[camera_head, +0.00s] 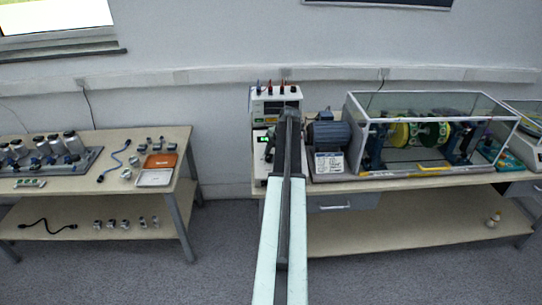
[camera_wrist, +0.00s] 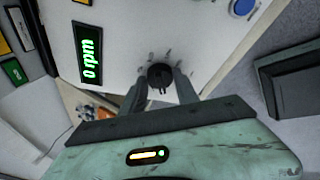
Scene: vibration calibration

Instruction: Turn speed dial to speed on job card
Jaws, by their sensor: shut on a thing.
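The speed dial (camera_wrist: 160,75) is a round black knob with tick marks around it, on the white face of a control unit (camera_head: 261,170). My gripper (camera_wrist: 160,84) has its two dark fingers on either side of the dial, shut on it. A black display (camera_wrist: 89,52) on the same panel reads "0 rpm" in green. In the head view my arm hides much of the unit, and the dial cannot be made out.
A blue button (camera_wrist: 243,7) sits near the panel's edge. Right of my arm are a grey motor (camera_head: 329,134) and a clear-walled enclosure (camera_head: 432,166) with a shaft and discs. A power supply (camera_head: 275,98) stands behind. Another table (camera_head: 150,205) stands left, across a floor gap.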

